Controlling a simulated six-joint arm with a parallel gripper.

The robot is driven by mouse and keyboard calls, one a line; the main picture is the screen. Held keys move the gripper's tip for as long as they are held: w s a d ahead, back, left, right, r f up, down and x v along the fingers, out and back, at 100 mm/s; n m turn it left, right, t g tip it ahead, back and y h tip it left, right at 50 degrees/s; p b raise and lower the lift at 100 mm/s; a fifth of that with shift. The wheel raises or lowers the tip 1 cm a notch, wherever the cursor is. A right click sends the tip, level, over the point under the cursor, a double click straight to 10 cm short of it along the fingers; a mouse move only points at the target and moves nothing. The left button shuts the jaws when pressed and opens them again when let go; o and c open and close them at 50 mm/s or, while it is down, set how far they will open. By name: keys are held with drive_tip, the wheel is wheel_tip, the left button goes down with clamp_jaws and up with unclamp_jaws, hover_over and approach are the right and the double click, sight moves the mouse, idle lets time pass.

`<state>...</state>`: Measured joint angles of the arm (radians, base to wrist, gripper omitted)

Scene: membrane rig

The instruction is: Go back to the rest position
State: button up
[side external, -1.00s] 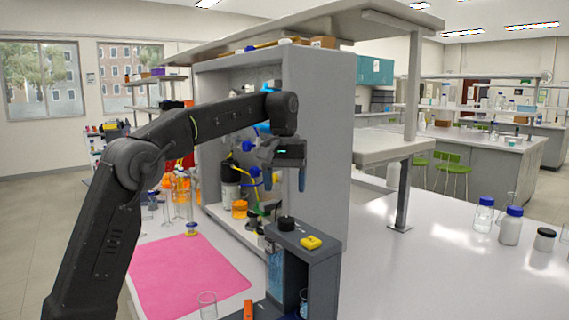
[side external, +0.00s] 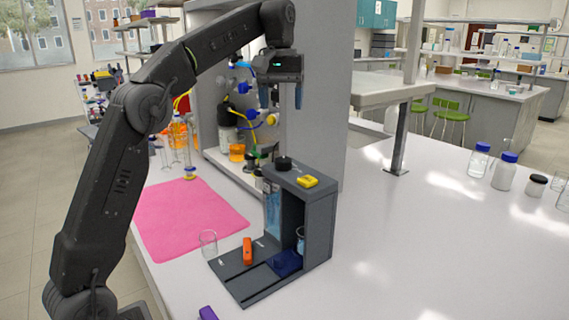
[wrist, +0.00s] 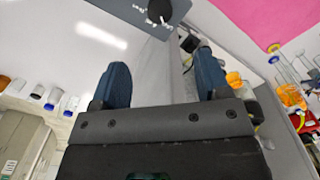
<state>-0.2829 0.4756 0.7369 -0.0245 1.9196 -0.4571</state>
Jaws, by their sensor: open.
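My gripper (side external: 283,96) hangs high above the grey membrane rig, pointing down, with its blue fingers apart and nothing between them. In the wrist view the two blue fingers (wrist: 163,88) are spread with empty space between. The grey rig (side external: 318,215) stands upright on the white bench below, clear of my gripper. A black knob (side external: 284,163) and a yellow block (side external: 307,182) sit on its top. The knob also shows at the top of the wrist view (wrist: 159,11). An orange piece (side external: 247,251) and a dark blue block (side external: 286,263) are on the rig's base.
A pink mat (side external: 190,217) lies left of the rig, with a clear beaker (side external: 208,243) by its corner. A grey shelf unit (side external: 320,120) stands close behind my gripper. Capped bottles (side external: 504,171) stand far right. The bench right of the rig is mostly clear.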

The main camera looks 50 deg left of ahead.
drive_tip(key=s+d+f+m+t, duration=0.2)
drive_tip(key=s+d+m+t, duration=0.15)
drive_tip(key=s+d, duration=0.6)
drive_tip(key=s+d+f+m+t, duration=0.2)
drive_tip(key=s+f+m, duration=0.3)
drive_tip(key=s+f, duration=0.9)
drive_tip(key=shift+s+d+f, duration=0.35)
drive_tip(key=shift+s+d, duration=0.3)
drive_tip(key=shift+s, duration=0.4)
